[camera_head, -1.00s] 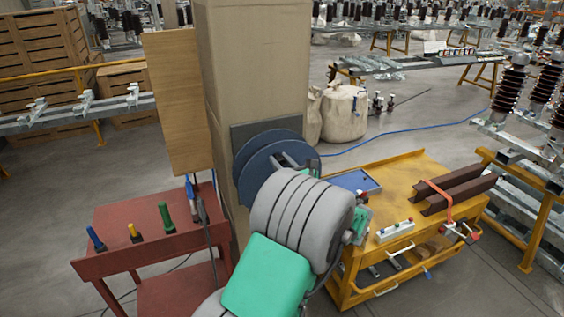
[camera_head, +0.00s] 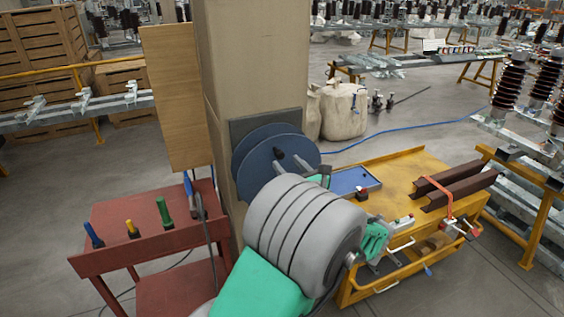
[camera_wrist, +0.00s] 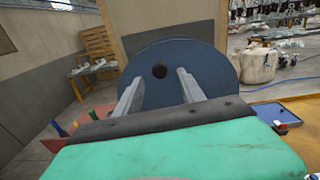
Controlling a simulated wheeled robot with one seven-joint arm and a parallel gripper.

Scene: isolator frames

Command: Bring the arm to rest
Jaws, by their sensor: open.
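My gripper (camera_head: 298,167) is open and empty, in front of two large blue discs (camera_head: 248,160) mounted by a grey plate on the beige column. In the wrist view my gripper (camera_wrist: 160,88) has its two grey fingers spread apart. The blue disc (camera_wrist: 215,68) stands behind them, with a dark round hub (camera_wrist: 159,71) seen between and above the fingers. No contact with the disc can be made out. My grey and green arm links hide part of the yellow cart.
A red cart (camera_head: 130,212) with several coloured-handled tools stands left. A yellow cart (camera_head: 400,170) at right holds a blue tray (camera_head: 350,181), a button box (camera_head: 397,223) and brown beams (camera_head: 455,185). A wooden board (camera_head: 175,95) is fixed beside the beige column (camera_head: 258,60).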

